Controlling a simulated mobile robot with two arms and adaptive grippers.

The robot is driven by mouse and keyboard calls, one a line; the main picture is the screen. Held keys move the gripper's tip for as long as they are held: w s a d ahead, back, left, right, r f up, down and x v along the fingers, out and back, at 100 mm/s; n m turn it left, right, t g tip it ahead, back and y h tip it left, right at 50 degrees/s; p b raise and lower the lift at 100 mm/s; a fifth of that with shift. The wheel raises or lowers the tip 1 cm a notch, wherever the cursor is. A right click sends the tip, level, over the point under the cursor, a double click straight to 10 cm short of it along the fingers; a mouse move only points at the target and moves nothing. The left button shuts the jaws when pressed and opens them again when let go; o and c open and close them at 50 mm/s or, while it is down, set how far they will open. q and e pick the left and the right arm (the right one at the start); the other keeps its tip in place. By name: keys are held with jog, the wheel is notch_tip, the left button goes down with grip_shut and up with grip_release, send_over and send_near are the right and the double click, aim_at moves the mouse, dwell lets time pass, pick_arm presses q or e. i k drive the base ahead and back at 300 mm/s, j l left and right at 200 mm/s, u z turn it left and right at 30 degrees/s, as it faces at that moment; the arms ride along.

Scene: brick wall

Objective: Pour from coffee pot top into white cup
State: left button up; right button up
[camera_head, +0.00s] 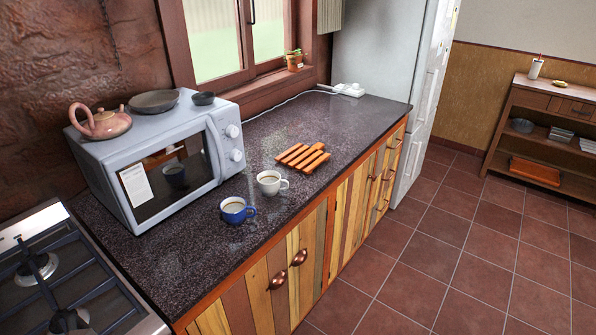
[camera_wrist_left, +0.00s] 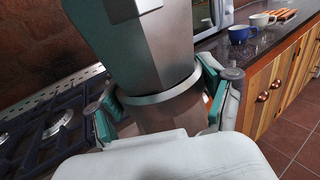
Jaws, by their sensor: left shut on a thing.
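Neither gripper shows in the head view.
A microwave (camera_head: 160,165) stands left of the cups, with a pink teapot (camera_head: 102,123) on top. A wooden slatted trivet (camera_head: 302,158) lies behind the white cup. A gas stove (camera_head: 60,275) is at lower left.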

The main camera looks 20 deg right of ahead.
aim_at(269, 181)
jog(key=i+l+u, duration=0.1)
jog(key=l, duration=0.4)
jog(key=i+l, duration=0.15)
jog(key=l, duration=0.4)
jog(key=i+l+u, duration=0.15)
jog(key=l, duration=0.35)
jog(key=l+u, duration=0.1)
jog(key=l, duration=0.4)
jog(key=i+l, duration=0.15)
jog(key=l, duration=0.25)
jog(key=i+l+u, duration=0.1)
jog(key=l, duration=0.3)
jog(key=i+l, duration=0.15)
jog(key=l, duration=0.3)
jog(key=i+l+u, duration=0.15)
jog(key=l, duration=0.65)
jog(key=i+l, duration=0.2)
jog(key=l, duration=0.2)
jog(key=i+l+u, duration=0.1)
jog(key=l, duration=0.25)
jog(key=i+l, duration=0.3)
jog(key=l+u, duration=0.05)
jog(key=l, duration=0.05)
